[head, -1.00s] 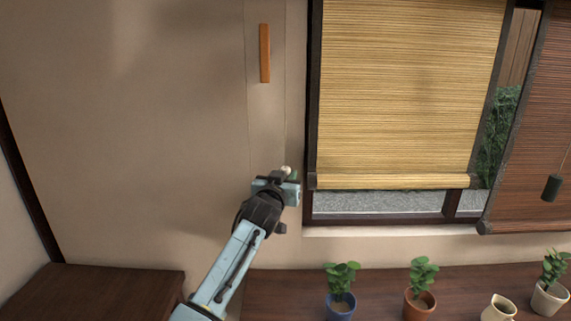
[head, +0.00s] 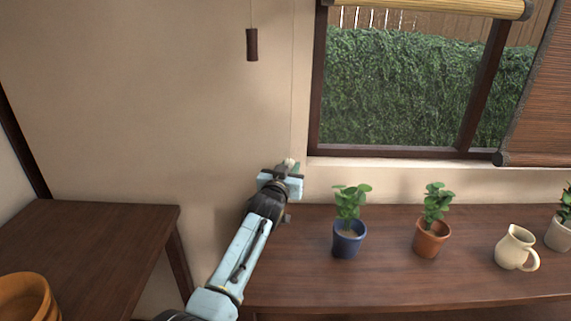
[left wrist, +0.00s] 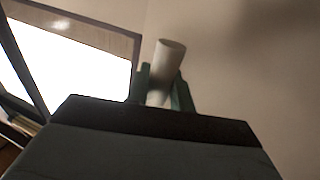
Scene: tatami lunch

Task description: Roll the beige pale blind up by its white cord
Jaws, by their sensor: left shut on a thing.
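The beige pale blind (head: 430,7) is rolled up into a thick roll at the top of the window, cut off by the picture's upper edge. Its white cord (head: 293,80) runs down the wall just left of the window frame to my left gripper (head: 290,168). My left gripper is shut on the white cylindrical pull at the cord's end; the pull (left wrist: 167,68) stands up between the fingers in the left wrist view. The gripper is beside the window's lower left corner, above the wooden counter. My right gripper is not in view.
A dark brown pull (head: 252,44) hangs on another cord to the left. A brown blind (head: 540,110) hangs at the right. A blue pot (head: 348,240), a terracotta pot (head: 431,239) and a cream jug (head: 515,248) stand on the counter (head: 390,280).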

